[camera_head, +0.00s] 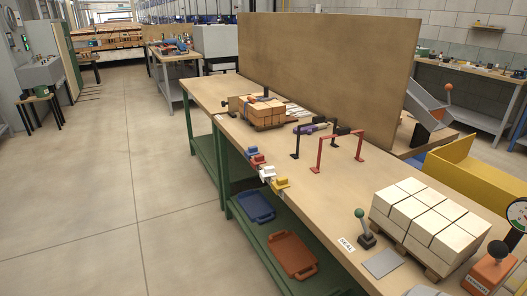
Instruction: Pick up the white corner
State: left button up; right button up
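A small white piece (267,173), which looks like the white corner, sits at the front edge of the long workbench (330,215). It is in a row of similar small pieces: a blue one (252,151) and a red one (257,160) on its far side, and a yellow one (281,183) on its near side. Its exact shape is too small to make out. Neither of my grippers is in view.
White blocks (408,212) stand on a pallet at the near right, beside a green-knobbed lever (361,222). Orange bricks (262,109) are stacked farther back. Red (338,140) and black frames stand mid-bench. Blue (256,206) and orange-brown (292,254) trays lie on the lower shelf. The floor left is clear.

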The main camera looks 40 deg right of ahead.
aim_at(268, 171)
jog(key=i+z, duration=0.45)
jog(key=i+j+z, duration=0.15)
jog(key=i+z, duration=0.35)
jog(key=i, duration=0.2)
jog(key=i+j+z, duration=0.7)
jog(key=z, duration=0.2)
jog(key=i+j+z, duration=0.35)
jog(key=z, duration=0.15)
jog(key=i+j+z, duration=0.2)
jog(key=j+z, duration=0.25)
jog(key=i+j+z, duration=0.1)
jog(key=j+z, duration=0.4)
